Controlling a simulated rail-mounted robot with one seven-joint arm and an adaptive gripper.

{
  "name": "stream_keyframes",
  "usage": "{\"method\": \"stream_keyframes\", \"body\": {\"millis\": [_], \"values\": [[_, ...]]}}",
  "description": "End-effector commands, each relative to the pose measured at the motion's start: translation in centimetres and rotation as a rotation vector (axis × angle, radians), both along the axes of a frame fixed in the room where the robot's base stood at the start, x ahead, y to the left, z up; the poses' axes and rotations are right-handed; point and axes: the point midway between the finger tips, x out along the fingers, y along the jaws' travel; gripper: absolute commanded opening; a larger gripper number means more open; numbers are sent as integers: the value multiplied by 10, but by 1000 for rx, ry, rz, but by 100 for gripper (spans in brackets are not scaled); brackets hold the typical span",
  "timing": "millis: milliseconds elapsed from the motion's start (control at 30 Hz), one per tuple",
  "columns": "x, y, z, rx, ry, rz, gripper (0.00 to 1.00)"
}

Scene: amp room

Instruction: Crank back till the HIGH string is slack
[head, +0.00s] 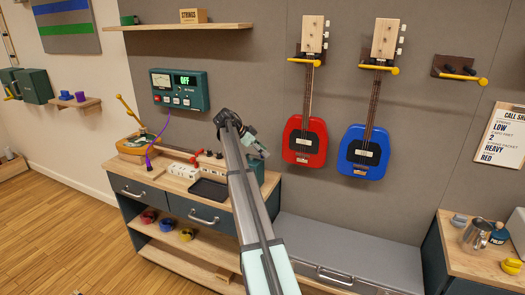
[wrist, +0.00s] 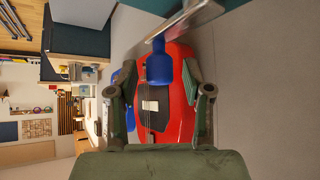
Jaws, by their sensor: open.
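In the wrist view a blue handle (wrist: 158,67) stands out from a flat metal bar (wrist: 178,24), like a crank. My gripper (wrist: 159,95) is open, its fingers on either side of the space just below the handle; contact cannot be told. In the head view my gripper (head: 243,138) is above the right end of the workbench, and the crank cannot be made out there. The red instrument (head: 304,150) and the blue instrument (head: 363,156) hang on the wall by their necks. The red body (wrist: 178,112) fills the background between my fingers. I cannot tell which string is HIGH.
The workbench (head: 180,178) holds a wooden piece (head: 133,147) with a yellow rod, a purple cable (head: 151,155), white blocks (head: 184,171) and a black tray (head: 208,190). A wall meter (head: 180,90) reads OFF. A teal box stands behind my arm. A grey bench (head: 345,250) lies below the instruments.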

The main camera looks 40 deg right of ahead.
Motion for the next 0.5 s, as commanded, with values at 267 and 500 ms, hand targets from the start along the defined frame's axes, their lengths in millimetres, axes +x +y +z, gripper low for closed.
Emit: {"method": "stream_keyframes", "body": {"millis": [267,500], "values": [[0,0,0,0,0,0,11],[0,0,0,0,1,1,0]]}}
